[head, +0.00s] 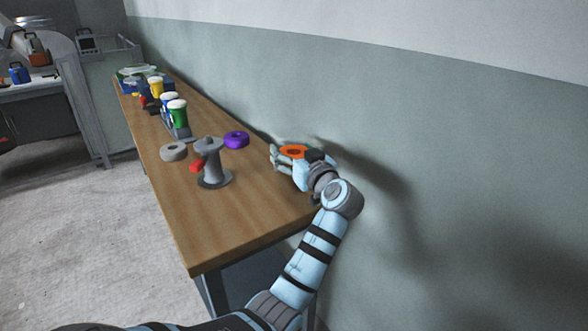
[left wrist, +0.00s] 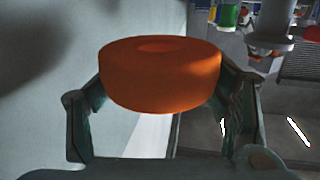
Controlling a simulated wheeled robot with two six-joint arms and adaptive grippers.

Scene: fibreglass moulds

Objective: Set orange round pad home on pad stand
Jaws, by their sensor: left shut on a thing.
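My left gripper (head: 284,160) is shut on the orange round pad (head: 294,151), a thick ring, and holds it above the table's wall-side edge. In the left wrist view the pad (left wrist: 160,75) sits between the two fingers, its hole facing up. A grey pedestal that looks like the pad stand (head: 209,163) stands upright on the table, left of the gripper and apart from it. It has a round base and a narrow top, with a red part (head: 197,165) at its side. The stand (left wrist: 264,28) also shows at the upper right of the left wrist view. My right gripper is out of view.
A purple ring pad (head: 236,140) and a grey ring pad (head: 174,151) lie on the wooden table (head: 225,235) near the stand. Several colored cups, including a green one (head: 177,113), stand farther back. The wall (head: 450,170) runs close along the right side. The table's near end is clear.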

